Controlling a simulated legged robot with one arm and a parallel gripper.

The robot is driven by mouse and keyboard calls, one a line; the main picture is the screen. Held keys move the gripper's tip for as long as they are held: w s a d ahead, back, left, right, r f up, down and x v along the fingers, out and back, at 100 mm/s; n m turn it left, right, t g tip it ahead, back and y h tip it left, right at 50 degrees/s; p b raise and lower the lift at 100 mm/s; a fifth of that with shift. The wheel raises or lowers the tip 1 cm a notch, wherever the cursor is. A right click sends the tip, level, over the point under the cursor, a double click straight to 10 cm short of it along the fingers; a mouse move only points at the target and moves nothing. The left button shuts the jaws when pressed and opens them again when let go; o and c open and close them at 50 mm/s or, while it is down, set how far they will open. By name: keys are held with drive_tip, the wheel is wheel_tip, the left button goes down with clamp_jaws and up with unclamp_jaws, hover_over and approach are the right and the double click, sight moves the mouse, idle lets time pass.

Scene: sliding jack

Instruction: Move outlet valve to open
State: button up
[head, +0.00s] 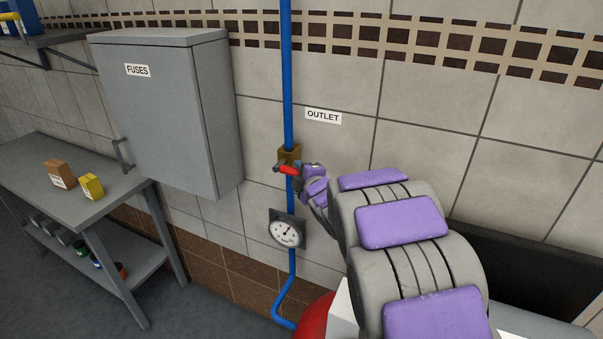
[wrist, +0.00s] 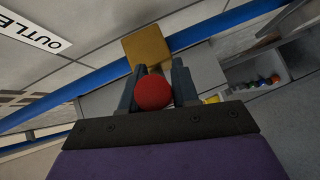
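The outlet valve has a brass body (head: 289,154) on a vertical blue pipe, left of the OUTLET label. Its red handle (head: 289,170) lies roughly horizontal, just in front of and below the body. My gripper (head: 299,183) is right at the handle, reaching in from the lower right; my purple and grey arm partly hides it. In the wrist view, the round red handle end (wrist: 153,92) sits between the two dark fingers (wrist: 155,88), with the brass body (wrist: 147,47) beyond. The fingers flank it closely, but I cannot tell whether they press on it.
A grey FUSES cabinet (head: 160,115) hangs on the wall left of the pipe. A pressure gauge (head: 286,229) sits just below the valve. A grey workbench (head: 80,190) with small boxes stands at the left. The OUTLET label (head: 323,116) is on bare tiled wall.

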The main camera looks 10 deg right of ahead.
drive_tip(key=shift+a+f, duration=0.1)
drive_tip(key=shift+a, duration=0.1)
drive_tip(key=shift+c, duration=1.4)
drive_tip(key=shift+d+f, duration=0.1)
drive_tip(key=shift+d, duration=0.1)
clamp_jaws()
